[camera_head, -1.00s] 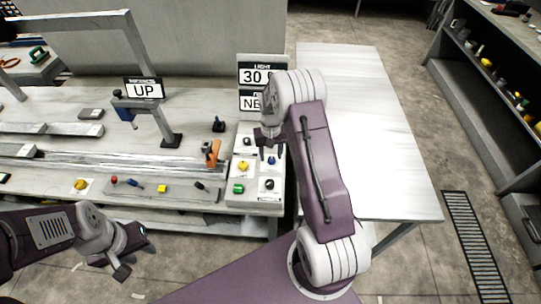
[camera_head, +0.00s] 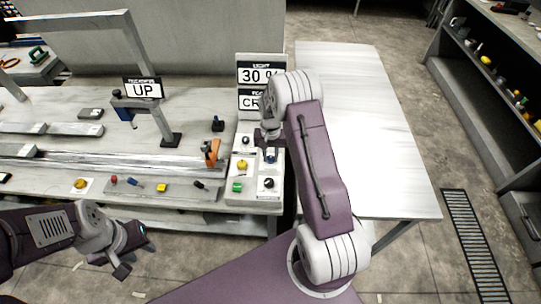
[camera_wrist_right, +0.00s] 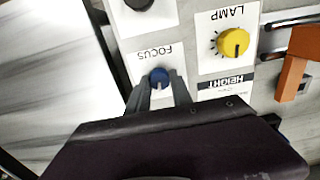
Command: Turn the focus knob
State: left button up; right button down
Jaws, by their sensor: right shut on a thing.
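The blue focus knob (camera_wrist_right: 158,77) sits on a white card marked FOCUS, upside down in the right wrist view. My right gripper (camera_wrist_right: 160,95) is shut on this knob, a finger on either side. In the head view the knob (camera_head: 270,156) shows just below the right gripper (camera_head: 270,143), on the grey control panel (camera_head: 247,201). My left gripper (camera_head: 133,258) is open and empty, in front of the bench.
The yellow lamp knob (camera_wrist_right: 233,42) is beside the focus knob. A black knob (camera_head: 268,183) and a green knob (camera_head: 237,187) are nearer the front. An orange clamp (camera_head: 211,153) stands left of the panel. A bare white table (camera_head: 375,130) is at right.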

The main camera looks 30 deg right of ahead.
aim_at(271, 158)
jog(key=c, duration=1.1)
grip_release()
jog(key=shift+c, duration=0.2)
jog(key=shift+r, duration=0.1)
notch_tip(271, 158, up, 9)
jog(key=b, duration=0.1)
